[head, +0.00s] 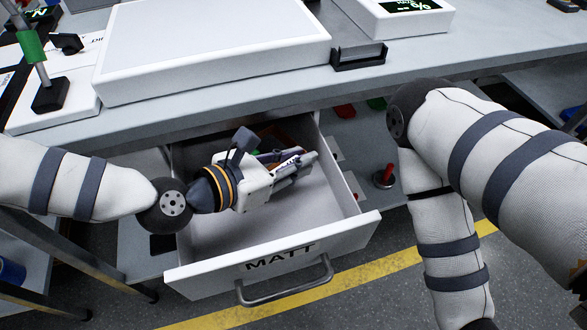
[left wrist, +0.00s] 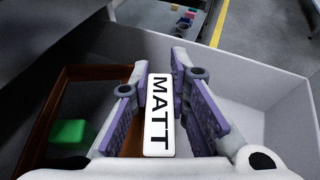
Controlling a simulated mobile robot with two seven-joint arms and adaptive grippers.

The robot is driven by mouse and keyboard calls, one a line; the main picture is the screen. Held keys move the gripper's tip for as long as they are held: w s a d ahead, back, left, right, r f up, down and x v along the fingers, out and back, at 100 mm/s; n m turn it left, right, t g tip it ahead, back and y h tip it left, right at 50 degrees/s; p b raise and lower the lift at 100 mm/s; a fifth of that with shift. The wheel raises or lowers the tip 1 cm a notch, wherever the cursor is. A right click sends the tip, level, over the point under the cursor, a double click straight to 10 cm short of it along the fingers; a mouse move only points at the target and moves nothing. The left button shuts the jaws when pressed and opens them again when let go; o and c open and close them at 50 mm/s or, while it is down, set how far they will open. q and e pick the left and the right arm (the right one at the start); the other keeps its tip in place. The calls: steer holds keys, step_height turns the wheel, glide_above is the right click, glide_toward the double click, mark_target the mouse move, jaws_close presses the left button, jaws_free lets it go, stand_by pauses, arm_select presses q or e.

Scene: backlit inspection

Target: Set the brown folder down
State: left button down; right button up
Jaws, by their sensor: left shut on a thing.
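My left gripper (head: 303,163) is inside the open drawer (head: 345,215). It is shut on a white piece lettered MATT (left wrist: 160,115), which sits between its two purple-padded fingers in the left wrist view. No flat brown folder can be made out for certain. A brown, frame-like thing (left wrist: 42,125) lies in the drawer beside the left finger, partly hidden by the gripper. A green block (left wrist: 68,132) shows inside its outline. I cannot tell whether the held piece touches the brown thing or the drawer floor. My right gripper is out of view.
The drawer front is also lettered MATT and has a metal handle (head: 285,290). The bench top (head: 430,62) lies above the drawer and carries a large white panel (head: 215,45). A red-handled item (head: 385,178) stands right of the drawer. The drawer's right part is bare.

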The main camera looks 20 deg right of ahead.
arm_select(q)
step_height(320, 180, down, 3)
steer(key=shift+w+f, duration=0.1)
steer(key=shift+f, duration=0.05)
steer(key=shift+f+b, duration=0.25)
steer(key=shift+b, duration=0.1)
steer(key=c, duration=1.5)
jaws_free()
steer(key=shift+r, duration=0.1)
steer(key=shift+a+r, duration=0.25)
steer(key=shift+r, duration=0.05)
steer(key=v, duration=0.7)
steer(key=shift+d, duration=0.1)
